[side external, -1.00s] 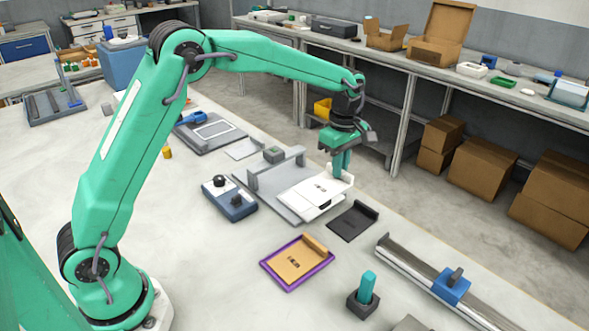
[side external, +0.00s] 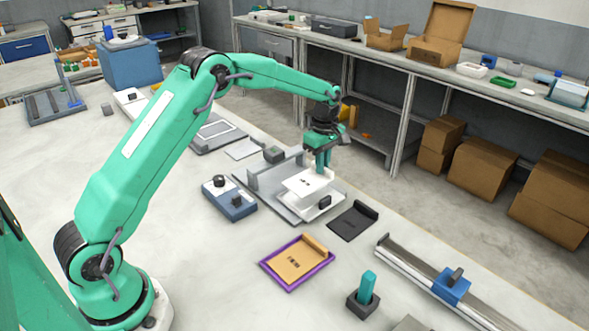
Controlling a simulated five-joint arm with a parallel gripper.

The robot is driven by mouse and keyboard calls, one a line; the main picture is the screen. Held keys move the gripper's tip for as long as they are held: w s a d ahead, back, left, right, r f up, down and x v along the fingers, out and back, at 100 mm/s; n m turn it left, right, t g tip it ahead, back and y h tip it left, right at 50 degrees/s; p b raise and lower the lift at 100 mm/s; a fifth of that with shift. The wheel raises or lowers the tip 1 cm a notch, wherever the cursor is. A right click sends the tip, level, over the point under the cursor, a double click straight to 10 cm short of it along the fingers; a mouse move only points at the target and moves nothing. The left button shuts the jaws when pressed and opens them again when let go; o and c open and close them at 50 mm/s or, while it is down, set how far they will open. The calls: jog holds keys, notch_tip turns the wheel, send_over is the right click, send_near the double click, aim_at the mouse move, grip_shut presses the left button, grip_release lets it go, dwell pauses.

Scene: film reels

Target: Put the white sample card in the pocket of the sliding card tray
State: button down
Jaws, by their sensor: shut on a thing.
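The white sample card (side external: 303,188) has a small dark mark and a raised tab at its far end. My gripper (side external: 323,169) is shut on that tab, pointing down. The card is over the white sliding card tray (side external: 319,211), which has a black knob on its right side. The card covers most of the tray, so the pocket is hidden. I cannot tell whether the card touches the tray or hangs just above it. The tray sits on a grey base (side external: 256,192) with a raised wall at its back left.
A blue-grey box with knobs (side external: 230,203) stands left of the base. A black card with a tab (side external: 352,222) lies close at right. A tan card (side external: 290,262) in a purple frame, a teal-handled block (side external: 365,291) and a rail with a blue slider (side external: 451,285) lie nearer.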

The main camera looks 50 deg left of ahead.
jog(key=shift+a+f, duration=0.1)
jog(key=shift+f, duration=0.05)
jog(key=shift+f, duration=1.9)
jog(key=shift+f, duration=0.1)
jog(key=c, duration=1.5)
grip_release()
notch_tip(320, 180, up, 11)
jog(key=shift+w+r, duration=0.1)
jog(key=shift+r, duration=0.55)
